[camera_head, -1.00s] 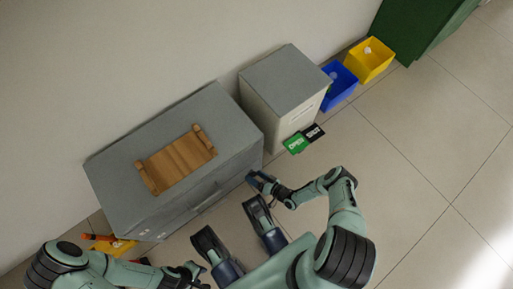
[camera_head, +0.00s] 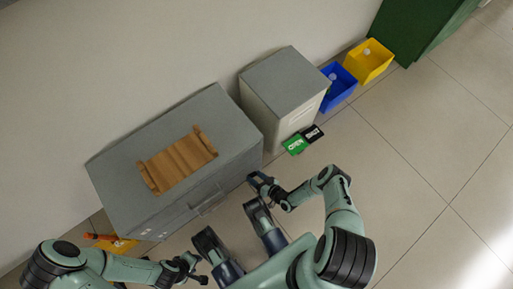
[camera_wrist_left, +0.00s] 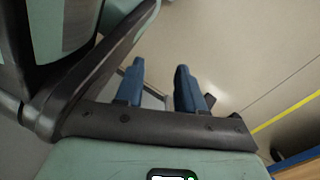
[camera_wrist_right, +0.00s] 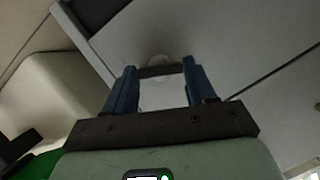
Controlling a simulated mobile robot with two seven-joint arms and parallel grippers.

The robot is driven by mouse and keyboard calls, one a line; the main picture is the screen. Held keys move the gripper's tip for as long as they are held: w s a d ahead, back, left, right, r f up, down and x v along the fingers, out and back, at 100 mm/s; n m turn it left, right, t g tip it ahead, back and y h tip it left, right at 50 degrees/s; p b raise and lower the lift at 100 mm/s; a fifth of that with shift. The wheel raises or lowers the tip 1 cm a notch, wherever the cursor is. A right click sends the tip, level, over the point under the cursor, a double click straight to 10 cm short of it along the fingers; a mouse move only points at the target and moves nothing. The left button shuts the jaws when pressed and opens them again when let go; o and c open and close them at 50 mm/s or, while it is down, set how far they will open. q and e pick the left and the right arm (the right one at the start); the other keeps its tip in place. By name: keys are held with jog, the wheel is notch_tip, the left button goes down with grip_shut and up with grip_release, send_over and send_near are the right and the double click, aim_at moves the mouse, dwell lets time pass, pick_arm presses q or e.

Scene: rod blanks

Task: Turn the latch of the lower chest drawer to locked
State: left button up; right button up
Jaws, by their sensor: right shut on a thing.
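The grey chest (camera_head: 232,135) stands against the wall, and its drawer front (camera_head: 190,212) faces me. My right gripper (camera_head: 253,180) is at the right end of that front. In the right wrist view, my right gripper (camera_wrist_right: 158,75) has its blue fingers on either side of the latch, a dark bar (camera_wrist_right: 160,71) with a pale round part behind it. The fingers are shut on it. The latch is too small in the head view to read its position. My left gripper (camera_head: 193,270) is away from the chest; its fingers (camera_wrist_left: 155,82) are apart and empty.
A wooden tray (camera_head: 178,163) lies on the chest. A grey cabinet (camera_head: 285,85) stands right of it, with green OPEN and black SHUT cards (camera_head: 295,144) on the floor. Blue (camera_head: 341,85) and yellow (camera_head: 370,62) bins stand beyond. The floor at right is clear.

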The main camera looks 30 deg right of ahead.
jog(key=shift+a+r+n+h+p, duration=0.15)
jog(key=shift+n+h+p, duration=0.45)
jog(key=shift+n, duration=0.3)
pick_arm(q)
jog(key=w+r+t, duration=0.2)
jog(key=w+r, duration=0.1)
jog(key=w, duration=0.2)
jog(key=shift+d+r+p, duration=0.3)
jog(key=shift+p, duration=0.15)
pick_arm(e)
jog(key=shift+n+h, duration=0.7)
jog(key=shift+n, duration=0.2)
jog(key=o, duration=1)
jog(key=shift+o, duration=0.2)
jog(key=shift+s, duration=0.1)
